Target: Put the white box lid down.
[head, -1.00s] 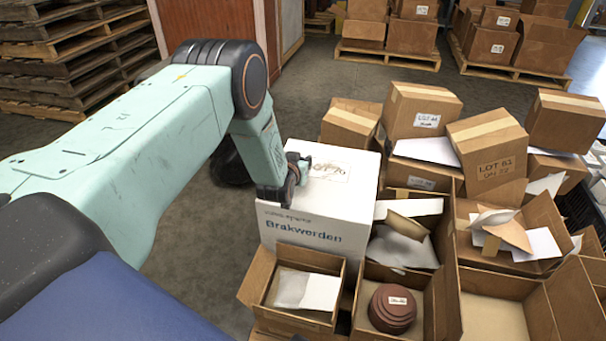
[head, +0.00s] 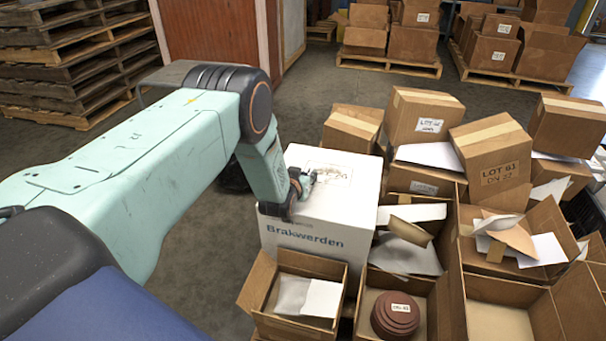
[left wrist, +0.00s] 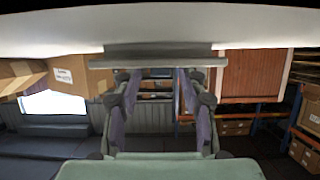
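The white box (head: 318,262) marked "Brakwerden" stands upright among the cartons in the head view. Its white lid (head: 350,195) lies level on top and carries a printed label; no gap under it shows. My left gripper (head: 305,180) is at the lid's front left, close over the top. In the left wrist view my left gripper's fingers (left wrist: 160,95) stand apart with clear space between them. A pale surface (left wrist: 160,25), likely the lid, fills the top of that view. Whether the fingers touch the lid is hard to tell. My right gripper is out of view.
An open carton (head: 293,325) with papers stands just in front of the white box. Beside it, another holds reddish-brown discs (head: 396,314). Closed cartons (head: 425,115) crowd the right and back. Bare floor (head: 215,215) lies to the left; stacked pallets (head: 70,60) stand farther back.

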